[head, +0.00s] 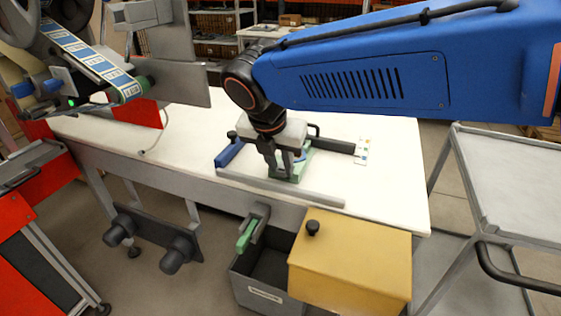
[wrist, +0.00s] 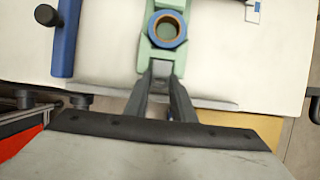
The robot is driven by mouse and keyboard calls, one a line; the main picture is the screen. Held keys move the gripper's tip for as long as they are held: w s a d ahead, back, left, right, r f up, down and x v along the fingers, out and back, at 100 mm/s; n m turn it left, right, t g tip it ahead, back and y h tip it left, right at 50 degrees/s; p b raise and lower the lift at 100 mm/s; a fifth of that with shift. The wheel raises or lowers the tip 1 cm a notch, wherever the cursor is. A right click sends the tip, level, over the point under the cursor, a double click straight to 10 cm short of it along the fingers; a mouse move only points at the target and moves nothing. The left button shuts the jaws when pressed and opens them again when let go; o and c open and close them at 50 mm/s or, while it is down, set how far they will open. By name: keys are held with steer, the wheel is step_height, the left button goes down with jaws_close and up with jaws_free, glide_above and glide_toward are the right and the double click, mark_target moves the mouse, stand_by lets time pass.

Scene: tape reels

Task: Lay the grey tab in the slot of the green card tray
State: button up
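The green card tray (wrist: 149,50) lies on the white table in the wrist view, with a blue ring with a tan core (wrist: 167,28) on it. In the head view the tray (head: 290,171) is partly hidden behind my gripper (head: 285,172). In the wrist view my gripper (wrist: 161,76) has its fingertips at the tray's near end, with a narrow gap between them. A small grey patch (wrist: 161,68) shows in this gap; I cannot tell whether it is the grey tab held there or part of the tray. No other grey tab is clear.
A blue cylinder (wrist: 64,38) lies left of the tray. A grey bar (head: 280,187) runs along the table's front edge. A yellow box (head: 350,262) and a dark bin (head: 262,275) stand below. The label machine (head: 90,60) is at left, a grey cart (head: 515,180) at right.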

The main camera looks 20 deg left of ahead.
steer(key=o, duration=0.3)
steer(key=shift+o, duration=0.2)
steer(key=shift+r, duration=0.15)
steer(key=shift+r, duration=0.35)
steer(key=v, duration=1.2)
steer(key=shift+r, duration=0.15)
